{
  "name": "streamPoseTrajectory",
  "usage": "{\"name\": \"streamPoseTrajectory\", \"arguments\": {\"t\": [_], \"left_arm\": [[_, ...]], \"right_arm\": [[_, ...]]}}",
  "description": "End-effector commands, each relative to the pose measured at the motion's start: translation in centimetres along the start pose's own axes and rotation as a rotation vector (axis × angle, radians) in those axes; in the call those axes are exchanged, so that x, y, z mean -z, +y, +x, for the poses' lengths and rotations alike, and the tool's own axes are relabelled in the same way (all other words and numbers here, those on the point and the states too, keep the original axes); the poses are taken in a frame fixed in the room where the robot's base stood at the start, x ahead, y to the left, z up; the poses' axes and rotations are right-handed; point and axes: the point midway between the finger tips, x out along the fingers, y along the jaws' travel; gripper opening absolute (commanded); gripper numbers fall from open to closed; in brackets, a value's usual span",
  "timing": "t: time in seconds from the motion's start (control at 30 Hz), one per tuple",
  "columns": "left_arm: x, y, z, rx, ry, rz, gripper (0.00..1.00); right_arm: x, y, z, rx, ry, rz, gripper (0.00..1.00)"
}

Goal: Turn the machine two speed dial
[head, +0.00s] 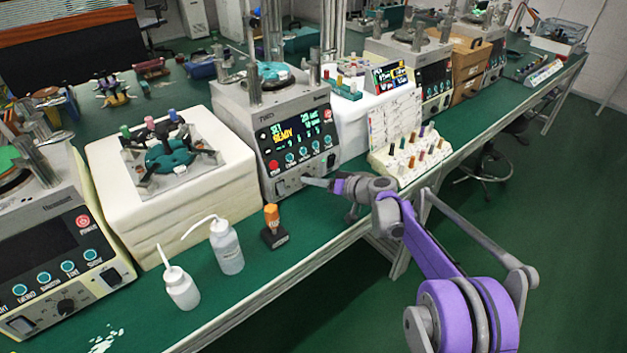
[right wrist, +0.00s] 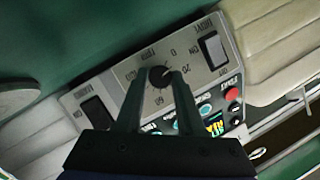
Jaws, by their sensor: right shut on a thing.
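Machine two (head: 272,112) is a grey lapping machine on the green bench, with a lit display that shows READY in yellow. Its black speed dial (right wrist: 160,77) shows in the right wrist view on the light front panel, with printed numbers around it. My right gripper (right wrist: 161,81) is shut on the dial, one finger on each side of it. In the head view my right gripper (head: 308,181) reaches the machine's lower front from the right, and it hides the dial there. My left gripper is not in view.
Two white bottles (head: 226,248) (head: 182,289) and an orange-handled stamp (head: 273,228) stand on the bench at the front left. A rack of coloured pegs (head: 410,160) is right of the machine. A cream block with a fixture (head: 185,200) is left of it.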

Motion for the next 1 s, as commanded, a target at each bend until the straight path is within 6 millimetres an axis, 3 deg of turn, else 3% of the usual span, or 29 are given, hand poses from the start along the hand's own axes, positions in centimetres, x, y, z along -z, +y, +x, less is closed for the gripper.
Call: {"name": "streamPoseTrajectory", "arguments": {"t": [0.4, 0.97, 1.0], "left_arm": [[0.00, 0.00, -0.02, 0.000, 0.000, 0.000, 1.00], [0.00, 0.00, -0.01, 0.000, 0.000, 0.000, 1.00], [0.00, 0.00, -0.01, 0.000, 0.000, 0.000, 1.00]], "right_arm": [[-0.06, 0.18, 0.01, 0.081, 0.010, 0.189, 0.00], [-0.05, 0.19, 0.01, 0.093, 0.012, 0.218, 0.00], [-0.05, 0.19, 0.01, 0.093, 0.012, 0.218, 0.44]]}}
